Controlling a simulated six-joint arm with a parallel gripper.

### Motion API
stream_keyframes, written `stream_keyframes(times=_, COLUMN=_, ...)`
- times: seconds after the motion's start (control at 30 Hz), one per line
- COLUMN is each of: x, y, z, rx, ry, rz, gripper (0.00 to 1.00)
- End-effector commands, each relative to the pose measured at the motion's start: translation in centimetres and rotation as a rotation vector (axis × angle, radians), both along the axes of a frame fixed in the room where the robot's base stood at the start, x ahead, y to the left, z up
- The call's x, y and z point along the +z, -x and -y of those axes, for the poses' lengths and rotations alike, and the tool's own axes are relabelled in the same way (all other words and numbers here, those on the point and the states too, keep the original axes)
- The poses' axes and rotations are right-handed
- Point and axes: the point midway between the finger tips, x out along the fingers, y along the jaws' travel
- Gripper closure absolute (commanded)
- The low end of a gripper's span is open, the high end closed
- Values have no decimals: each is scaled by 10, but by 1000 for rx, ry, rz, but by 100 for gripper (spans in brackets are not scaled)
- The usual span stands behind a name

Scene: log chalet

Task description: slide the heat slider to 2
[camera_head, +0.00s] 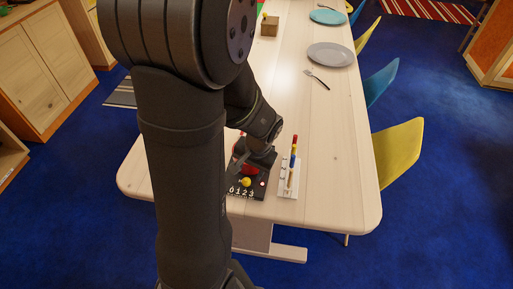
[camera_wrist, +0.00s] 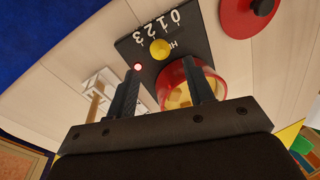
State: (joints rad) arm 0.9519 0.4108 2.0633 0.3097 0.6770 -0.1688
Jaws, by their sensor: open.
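The heat slider's yellow knob (camera_head: 246,182) sits on a black panel (camera_head: 236,194) marked 0 1 2 3. The knob also shows in the wrist view (camera_wrist: 160,48), where the digits appear upside down. It seems roughly in line with 2, but the angle leaves the exact setting uncertain. My gripper (camera_wrist: 162,66) is open, its fingers pointing at the panel. In the wrist view the knob appears just beyond the fingertips and between their lines, with nothing gripped. A small lit red lamp (camera_wrist: 137,66) is near the left fingertip. My arm hides part of the panel in the head view.
A red pot (camera_wrist: 168,77) with yellow contents stands at the panel, partly behind my fingers. A red lid (camera_wrist: 236,20) with a black knob lies beside it. A white rack (camera_head: 288,189) with coloured pieces stands right of the panel. The table (camera_head: 340,185) is clear further right.

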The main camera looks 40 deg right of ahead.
Motion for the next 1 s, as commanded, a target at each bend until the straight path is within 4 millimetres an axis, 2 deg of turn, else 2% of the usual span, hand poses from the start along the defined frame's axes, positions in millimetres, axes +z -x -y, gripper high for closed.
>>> stream_keyframes(times=0.3, x=61, y=9, z=7, rx=-2, ry=5, rz=3, gripper=52)
stream_keyframes(times=0.53, x=97, y=15, z=11, rx=-2, ry=3, rz=3, gripper=52)
stream_keyframes(times=0.7, x=108, y=18, z=11, rx=-1, ry=1, rz=0, gripper=52)
stream_keyframes(times=1.0, x=110, y=18, z=11, rx=-1, ry=0, rz=0, gripper=52)
